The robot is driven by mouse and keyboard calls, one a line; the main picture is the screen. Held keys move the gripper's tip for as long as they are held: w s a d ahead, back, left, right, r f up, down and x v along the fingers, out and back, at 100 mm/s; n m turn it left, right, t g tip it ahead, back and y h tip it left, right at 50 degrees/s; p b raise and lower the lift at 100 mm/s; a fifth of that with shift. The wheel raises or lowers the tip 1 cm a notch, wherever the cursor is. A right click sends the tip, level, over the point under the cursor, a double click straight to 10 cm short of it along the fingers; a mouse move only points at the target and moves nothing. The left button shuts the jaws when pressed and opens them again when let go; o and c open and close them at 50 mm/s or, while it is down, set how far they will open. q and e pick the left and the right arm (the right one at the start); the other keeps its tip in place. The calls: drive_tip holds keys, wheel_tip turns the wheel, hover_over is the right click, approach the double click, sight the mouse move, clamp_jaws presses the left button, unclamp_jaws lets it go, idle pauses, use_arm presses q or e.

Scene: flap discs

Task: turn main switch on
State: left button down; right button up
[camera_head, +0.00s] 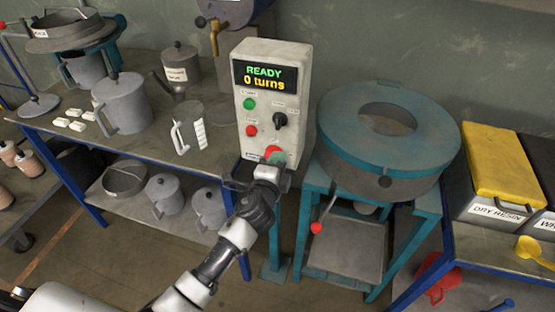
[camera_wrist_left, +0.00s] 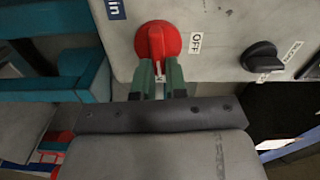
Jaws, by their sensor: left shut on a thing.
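The main switch is a red rotary knob (camera_wrist_left: 157,42) on the lower front of the grey-white control box (camera_head: 302,85). A white OFF label stands to its right in the left wrist view. In the head view only a bit of red (camera_head: 273,151) shows behind my left gripper (camera_head: 272,160). The green fingers of my left gripper (camera_wrist_left: 162,78) are shut on the knob's raised grip in the left wrist view. The display (camera_head: 265,77) reads READY, 0 turns. My right gripper is not in view.
The box carries a green button (camera_head: 249,104), a red button (camera_head: 251,131) and a black knob (camera_head: 281,120). A round teal machine (camera_head: 340,140) stands close right, with a red-ended lever (camera_head: 317,227). A bench with jugs (camera_head: 122,102) is at left, a yellow-lidded bin (camera_head: 500,165) at right.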

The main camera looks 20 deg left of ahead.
use_arm(q)
drive_tip(key=shift+f+m, duration=0.15)
drive_tip(key=shift+m, duration=0.35)
drive_tip(key=c, duration=1.2)
unclamp_jaws()
drive_tip(key=shift+o, duration=0.2)
drive_tip(key=s, duration=1.1)
drive_tip(key=shift+a+b, duration=0.2)
drive_tip(key=shift+b, duration=0.25)
drive_tip(key=shift+w+f, duration=0.1)
